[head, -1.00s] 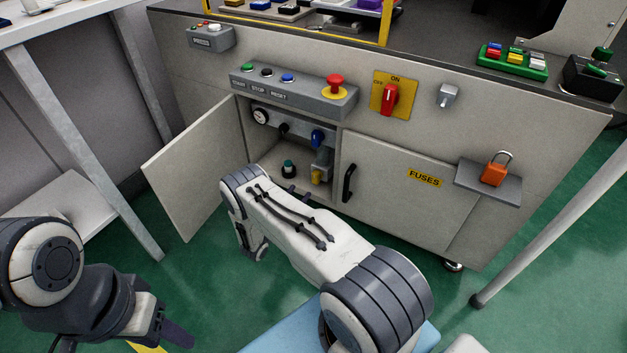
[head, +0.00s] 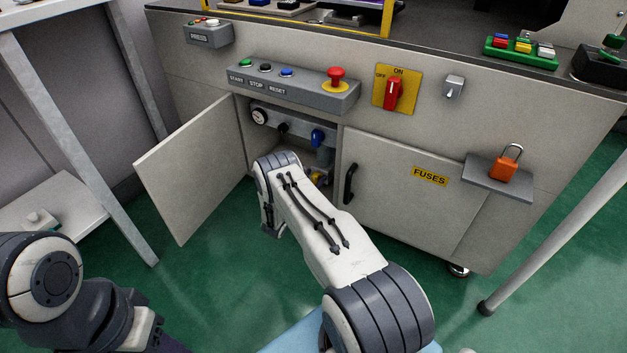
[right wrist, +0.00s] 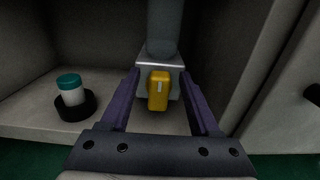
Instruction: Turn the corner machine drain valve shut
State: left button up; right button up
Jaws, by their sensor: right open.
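The drain valve has a yellow handle (right wrist: 158,90) on a grey block (right wrist: 175,68) below a vertical pipe (right wrist: 165,25) in the right wrist view. The handle hangs roughly upright. In the head view a bit of the yellow handle (head: 319,178) shows inside the open cabinet, partly behind my right arm. My right gripper (right wrist: 160,75) is open, with its purple fingers to either side of the handle in the picture; contact is not visible. The head view hides its fingertips behind the arm. My left gripper (head: 174,346) is mostly cut off at the bottom edge.
The cabinet door (head: 192,168) stands open at left. A white bottle with a teal cap (right wrist: 71,90) stands in a black ring on the cabinet floor. A blue valve handle (head: 318,138) and gauge (head: 259,117) sit above. The closed fuse door (head: 400,195) is at right.

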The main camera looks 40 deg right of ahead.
jog(key=shift+c, duration=0.3)
grip_shut()
jog(key=shift+n, duration=0.3)
jog(key=n, duration=0.3)
jog(key=shift+w+a+f+n+b, duration=0.2)
jog(key=shift+w+n+b, duration=0.1)
jog(key=shift+b, duration=0.05)
jog(key=n, duration=0.3)
jog(key=n+b, duration=0.1)
jog(key=shift+w+a+f+n, duration=0.1)
jog(key=shift+w+f+n, duration=0.1)
jog(key=shift+w+n, duration=0.1)
jog(key=n, duration=0.2)
jog(key=n+b, duration=0.1)
jog(key=n, duration=0.1)
jog(key=shift+w+a+f+n, duration=0.1)
jog(key=shift+w+f+n, duration=0.1)
jog(key=shift+f+n, duration=0.15)
jog(key=shift+f+n+b, duration=0.2)
jog(key=shift+n, duration=0.9)
jog(key=shift+f+n+b, duration=0.15)
jog(key=shift+n+b, duration=0.05)
jog(key=shift+n, duration=0.85)
